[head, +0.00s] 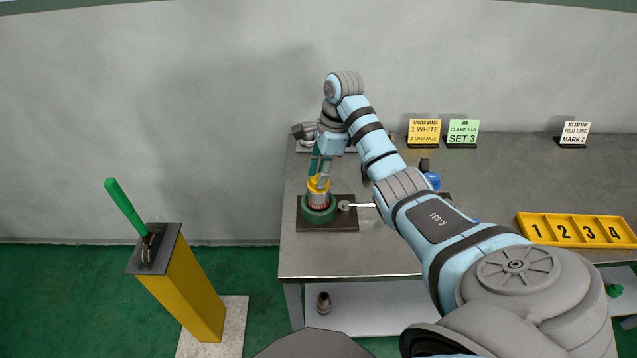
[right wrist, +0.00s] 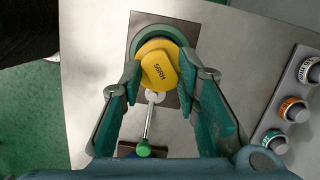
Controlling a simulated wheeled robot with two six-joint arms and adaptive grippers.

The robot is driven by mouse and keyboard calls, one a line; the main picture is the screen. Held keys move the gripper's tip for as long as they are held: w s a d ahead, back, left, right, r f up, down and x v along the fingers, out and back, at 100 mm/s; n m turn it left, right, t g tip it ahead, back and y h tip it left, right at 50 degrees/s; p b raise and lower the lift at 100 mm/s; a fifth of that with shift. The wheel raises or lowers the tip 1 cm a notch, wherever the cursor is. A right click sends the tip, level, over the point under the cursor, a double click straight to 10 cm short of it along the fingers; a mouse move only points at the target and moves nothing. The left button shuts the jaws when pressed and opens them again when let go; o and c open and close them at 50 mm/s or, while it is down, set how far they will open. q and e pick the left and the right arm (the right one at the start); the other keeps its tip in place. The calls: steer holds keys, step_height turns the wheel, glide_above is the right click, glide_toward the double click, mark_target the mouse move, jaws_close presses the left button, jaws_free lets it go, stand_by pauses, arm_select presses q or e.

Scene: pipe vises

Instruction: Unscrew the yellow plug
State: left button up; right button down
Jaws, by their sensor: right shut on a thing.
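The yellow plug (head: 319,184) sits on top of a metal pipe piece (head: 318,198) that stands upright in the round green vise (head: 308,215) on the workbench. In the right wrist view the plug (right wrist: 159,66) shows a dark marking on its top. My right gripper (head: 319,177) reaches down from above and is shut on the plug, one finger on each side in the right wrist view (right wrist: 159,75). The vise's bar (head: 359,205) points right in the head view, and its green end knob (right wrist: 144,148) shows in the right wrist view. My left gripper is not in view.
A yellow tray (head: 575,231) numbered 1 to 4 lies at the bench's right. Sign cards (head: 424,132) stand at the back. A yellow post (head: 185,290) with a green lever (head: 125,206) stands left of the bench. Several capped fittings (right wrist: 293,109) sit right in the wrist view.

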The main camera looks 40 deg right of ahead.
steer(key=n, duration=0.3)
steer(key=shift+w+n+g+b, duration=0.1)
steer(key=shift+n+g+b, duration=0.2)
steer(key=shift+b, duration=0.05)
steer(key=shift+n+g, duration=0.3)
steer(key=shift+n, duration=1.1)
steer(key=shift+w+n, duration=0.1)
steer(key=shift+n, duration=0.8)
steer(key=shift+n+g, duration=0.3)
steer(key=shift+n, duration=0.2)
steer(key=n+b, duration=0.1)
steer(key=n, duration=0.3)
steer(key=shift+w+n+g+h, duration=0.1)
steer(key=shift+n+g+h, duration=0.2)
steer(key=shift+n+g, duration=0.1)
steer(key=c, duration=1.3)
jaws_free()
